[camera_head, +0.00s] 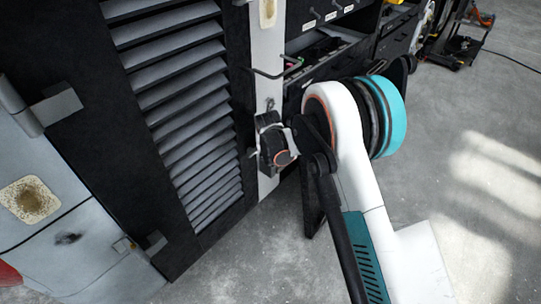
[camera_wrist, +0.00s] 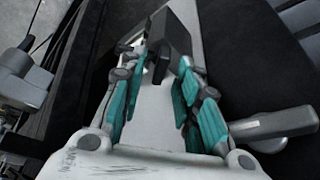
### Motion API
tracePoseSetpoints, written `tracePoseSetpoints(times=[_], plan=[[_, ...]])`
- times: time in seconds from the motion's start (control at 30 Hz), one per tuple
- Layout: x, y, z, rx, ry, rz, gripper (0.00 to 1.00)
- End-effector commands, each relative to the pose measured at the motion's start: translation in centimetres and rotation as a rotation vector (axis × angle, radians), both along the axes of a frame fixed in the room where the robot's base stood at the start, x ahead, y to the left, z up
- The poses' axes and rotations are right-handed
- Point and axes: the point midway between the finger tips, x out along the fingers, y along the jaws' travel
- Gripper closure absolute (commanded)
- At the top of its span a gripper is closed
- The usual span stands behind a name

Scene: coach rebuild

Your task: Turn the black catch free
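The black catch (camera_wrist: 172,38) is a dark block with a short stub, on a pale strip in the upper middle of the wrist view. My gripper (camera_wrist: 160,65) has its two teal fingers spread, with the catch between and just beyond their tips. The right finger's tip looks close to the catch; a gap shows on the left. I cannot tell whether either touches. In the head view my gripper (camera_head: 258,152) is at the pale post (camera_head: 267,60) beside the louvred panel (camera_head: 185,95). My wrist and arm hide most of it, and the catch is not clear there.
A thin dark rod (camera_head: 268,74) sticks out above my gripper in the head view. Open drawers (camera_head: 325,52) stand behind. A grey handle-like part (camera_wrist: 275,126) is right of my fingers in the wrist view. Concrete floor (camera_head: 470,130) is clear at right.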

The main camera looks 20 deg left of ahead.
Motion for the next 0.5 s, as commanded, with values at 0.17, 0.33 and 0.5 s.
tracePoseSetpoints(times=[0.17,0.33,0.5], plan=[[-1.0,-0.3,2.5,0.000,0.000,0.001,0.70],[-2.2,-0.6,5.5,0.000,0.000,0.001,0.70],[-3.3,-0.8,8.1,0.000,0.000,0.000,0.70]])
